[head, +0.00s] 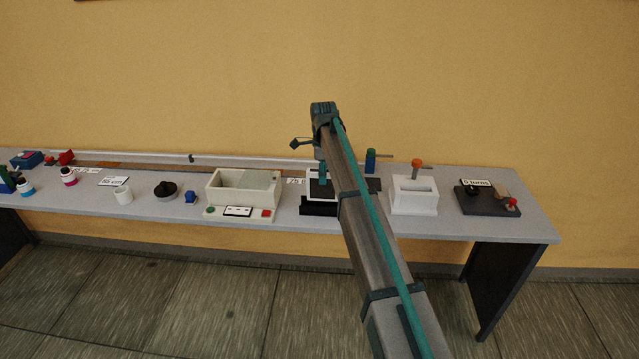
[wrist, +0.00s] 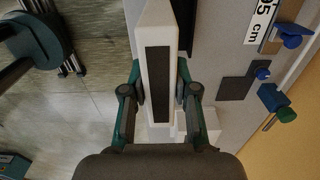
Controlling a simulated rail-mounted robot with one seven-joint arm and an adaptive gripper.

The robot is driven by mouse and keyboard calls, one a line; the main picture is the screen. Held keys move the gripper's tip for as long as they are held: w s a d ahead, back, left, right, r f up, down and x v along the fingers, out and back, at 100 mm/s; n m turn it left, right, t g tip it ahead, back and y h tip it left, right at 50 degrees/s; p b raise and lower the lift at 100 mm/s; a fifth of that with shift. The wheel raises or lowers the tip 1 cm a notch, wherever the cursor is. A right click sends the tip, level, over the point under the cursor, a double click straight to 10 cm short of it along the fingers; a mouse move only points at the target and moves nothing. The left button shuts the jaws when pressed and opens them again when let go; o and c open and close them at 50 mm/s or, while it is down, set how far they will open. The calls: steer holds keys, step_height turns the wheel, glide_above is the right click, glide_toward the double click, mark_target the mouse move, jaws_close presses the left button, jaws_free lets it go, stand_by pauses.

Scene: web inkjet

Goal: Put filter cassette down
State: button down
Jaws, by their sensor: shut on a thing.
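The filter cassette, a white frame with a dark strip (wrist: 158,85), stands between the two fingers of my gripper (wrist: 158,72) in the wrist view, with a finger against each side. In the head view my gripper (head: 322,172) points down at the bench, and the white frame with a dark face (head: 314,189) shows below it. A black block (head: 318,209) lies just under the frame. I cannot tell whether the cassette touches the block or the bench. My arm hides part of this area.
A cream open tank (head: 243,205) stands left. Right of my arm are a white slotted box (head: 414,203) with an orange-topped handle and a black board (head: 487,207) with a red knob. A dark flat pad (wrist: 235,88) lies beside the cassette. The bench's front edge is close.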

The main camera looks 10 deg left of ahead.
mark_target(319, 186)
steer(key=shift+w+a+f+p, duration=0.25)
steer(key=shift+w+f+p, duration=0.2)
steer(key=shift+f, duration=0.7)
steer(key=shift+w+a+f+p, duration=0.25)
steer(key=shift+w+f+p, duration=0.2)
steer(key=shift+f, duration=0.65)
steer(key=shift+w+a+f+p, duration=0.3)
steer(key=shift+w+f, duration=0.2)
steer(key=shift+f, duration=0.65)
steer(key=shift+f, duration=0.15)
steer(key=c, duration=0.9)
jaws_free()
steer(key=shift+d, duration=0.1)
step_height(319, 186, up, 12)
steer(key=b, duration=0.3)
steer(key=shift+r, duration=0.2)
